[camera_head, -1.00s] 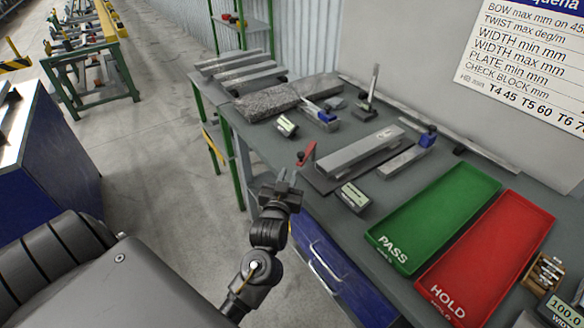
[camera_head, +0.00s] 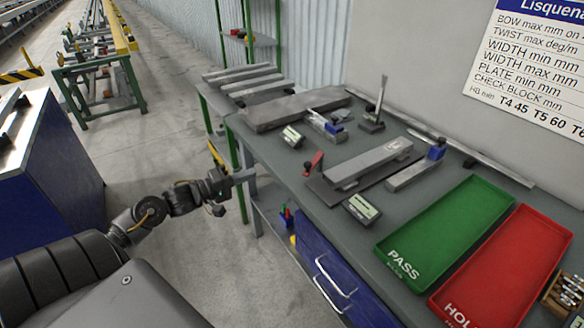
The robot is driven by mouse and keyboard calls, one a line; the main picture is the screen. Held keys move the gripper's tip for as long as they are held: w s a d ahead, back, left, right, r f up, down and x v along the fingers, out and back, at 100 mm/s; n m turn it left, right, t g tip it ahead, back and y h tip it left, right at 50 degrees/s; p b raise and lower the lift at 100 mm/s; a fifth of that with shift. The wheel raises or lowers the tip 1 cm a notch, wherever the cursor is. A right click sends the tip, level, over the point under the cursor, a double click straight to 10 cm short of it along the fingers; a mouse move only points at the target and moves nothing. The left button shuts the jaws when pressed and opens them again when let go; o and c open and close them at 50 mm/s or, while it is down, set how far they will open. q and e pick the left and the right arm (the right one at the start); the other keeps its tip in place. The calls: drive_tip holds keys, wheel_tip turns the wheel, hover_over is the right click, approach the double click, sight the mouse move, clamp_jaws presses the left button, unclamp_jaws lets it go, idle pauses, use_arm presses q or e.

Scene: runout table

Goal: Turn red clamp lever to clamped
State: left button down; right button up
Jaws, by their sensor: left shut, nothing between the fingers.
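The red clamp lever (camera_head: 313,162) stands tilted at the front left corner of a dark fixture plate (camera_head: 330,192) on the grey table. A grey metal bar (camera_head: 368,165) lies on that plate. My left gripper (camera_head: 246,175) is shut and empty. It shows in front of the table's left edge, to the left of the lever and apart from it. My right gripper is not in view.
A small display box (camera_head: 361,208) stands before the fixture. A green PASS tray (camera_head: 450,232) and a red HOLD tray (camera_head: 508,270) lie to the right. Several bars (camera_head: 250,82) lie at the back left. Bare floor is left of the table.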

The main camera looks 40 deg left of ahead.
use_arm(q)
drive_tip(key=w+d+n+p, duration=0.1)
drive_tip(key=w+d, duration=0.1)
drive_tip(key=w, duration=0.1)
drive_tip(key=w+d+n+p, duration=0.1)
drive_tip(key=w+d, duration=0.2)
drive_tip(key=w, duration=0.1)
drive_tip(key=w+d+p, duration=0.1)
drive_tip(key=w+d, duration=0.2)
drive_tip(key=shift+w+d+n, duration=0.2)
drive_tip(key=shift+n, duration=0.2)
drive_tip(key=shift+d, duration=0.1)
idle(0.4)
